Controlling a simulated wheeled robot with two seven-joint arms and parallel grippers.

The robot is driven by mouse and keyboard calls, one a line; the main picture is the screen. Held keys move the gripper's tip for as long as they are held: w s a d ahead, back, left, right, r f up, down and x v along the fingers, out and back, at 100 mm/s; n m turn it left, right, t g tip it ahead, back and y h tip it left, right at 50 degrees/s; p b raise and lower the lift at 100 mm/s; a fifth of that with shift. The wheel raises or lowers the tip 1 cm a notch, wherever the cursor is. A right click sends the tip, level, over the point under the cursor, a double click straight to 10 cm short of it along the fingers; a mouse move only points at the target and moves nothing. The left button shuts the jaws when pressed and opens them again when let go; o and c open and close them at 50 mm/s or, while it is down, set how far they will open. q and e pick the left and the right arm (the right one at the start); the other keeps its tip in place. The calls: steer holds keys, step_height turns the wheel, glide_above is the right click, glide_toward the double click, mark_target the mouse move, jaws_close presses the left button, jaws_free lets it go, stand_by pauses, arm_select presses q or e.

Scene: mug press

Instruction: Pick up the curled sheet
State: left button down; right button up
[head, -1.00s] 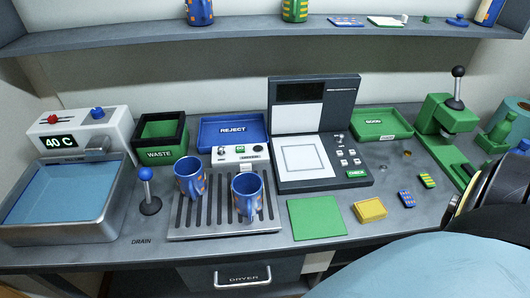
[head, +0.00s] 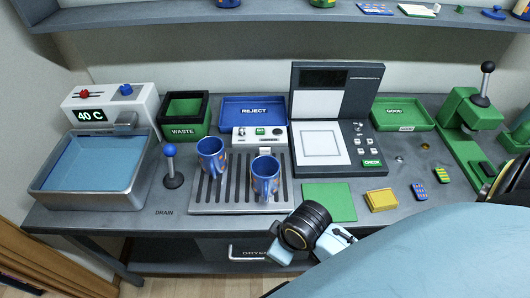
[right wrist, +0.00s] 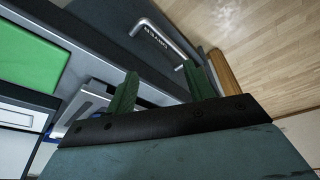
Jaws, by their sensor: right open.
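I cannot pick out a sheet that is plainly curled. A small blue patterned piece (head: 420,192) and a green-and-yellow patterned piece (head: 442,175) lie on the table at the right, and both look flat at this size. My right arm reaches over the table's front edge in the head view, but its fingers are not clear there. In the right wrist view my right gripper (right wrist: 160,68) is open and empty, with green fingers apart in front of the drawer marked DRYER and its handle (right wrist: 165,38). My left gripper is not in view.
Two blue mugs (head: 211,157) (head: 265,178) stand on the slatted drain tray (head: 222,190). A green mat (head: 329,203) and a yellow block (head: 381,200) lie right of it. The water basin (head: 95,170) is at left; a green press (head: 470,115) stands at right.

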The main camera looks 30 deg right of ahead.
step_height(320, 180, up, 8)
steer(key=w+a+n, duration=0.2)
steer(key=n, duration=0.2)
step_height(320, 180, up, 13)
steer(key=n+g+h, duration=0.1)
steer(key=n+g, duration=0.2)
steer(key=n, duration=1.7)
glide_above(265, 148)
step_height(265, 148, down, 13)
steer(key=shift+f+p, duration=0.15)
steer(key=shift+p, duration=0.5)
steer(key=c, duration=0.9)
